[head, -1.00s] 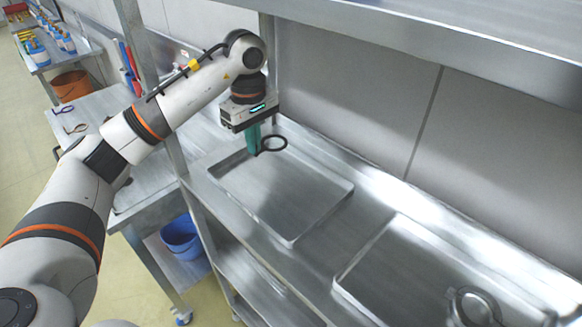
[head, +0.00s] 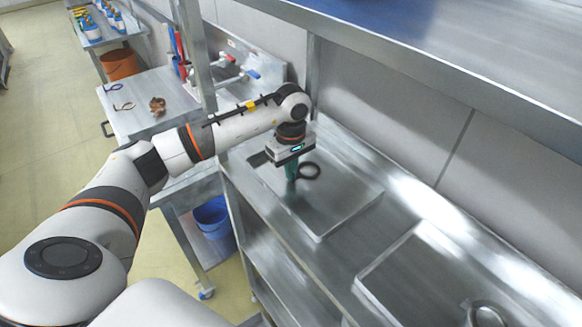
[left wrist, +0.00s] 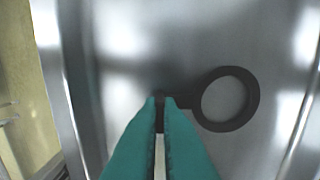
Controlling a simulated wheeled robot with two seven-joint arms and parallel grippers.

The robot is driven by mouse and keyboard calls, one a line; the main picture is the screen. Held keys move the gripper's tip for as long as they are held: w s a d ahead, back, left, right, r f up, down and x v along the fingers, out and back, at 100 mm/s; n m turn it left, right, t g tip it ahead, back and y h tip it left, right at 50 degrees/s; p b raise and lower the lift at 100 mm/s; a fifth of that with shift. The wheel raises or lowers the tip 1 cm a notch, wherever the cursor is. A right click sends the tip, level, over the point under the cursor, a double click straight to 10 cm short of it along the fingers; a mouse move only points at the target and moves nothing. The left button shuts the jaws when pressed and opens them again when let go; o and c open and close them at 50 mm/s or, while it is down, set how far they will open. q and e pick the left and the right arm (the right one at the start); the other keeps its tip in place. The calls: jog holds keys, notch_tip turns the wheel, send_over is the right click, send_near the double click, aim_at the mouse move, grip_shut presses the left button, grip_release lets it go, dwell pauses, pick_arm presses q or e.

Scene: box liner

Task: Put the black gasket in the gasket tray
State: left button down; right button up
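The black gasket (head: 310,171) is a dark ring with a short tab. It is at the near-left metal tray (head: 335,227), inside its outline and close to its floor. I cannot tell whether it touches the floor. My left gripper (head: 291,178) points down over this tray. In the left wrist view, its teal fingertips (left wrist: 160,100) are closed on the tab of the gasket (left wrist: 252,100), with the ring sticking out to the right. The tray floor (left wrist: 130,40) shows beneath. My right gripper is not in view.
A second metal tray (head: 376,277) lies to the right, with a round grey ring-shaped thing (head: 488,313) in it. A shelf (head: 480,75) overhangs the bench. A side table (head: 140,92) at left holds small looped items. A blue bucket (head: 212,218) stands below.

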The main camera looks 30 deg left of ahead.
pick_arm(q)
jog(key=c, duration=2.1)
grip_release()
jog(key=shift+f, duration=0.2)
jog(key=o, duration=0.5)
jog(key=shift+r, duration=0.1)
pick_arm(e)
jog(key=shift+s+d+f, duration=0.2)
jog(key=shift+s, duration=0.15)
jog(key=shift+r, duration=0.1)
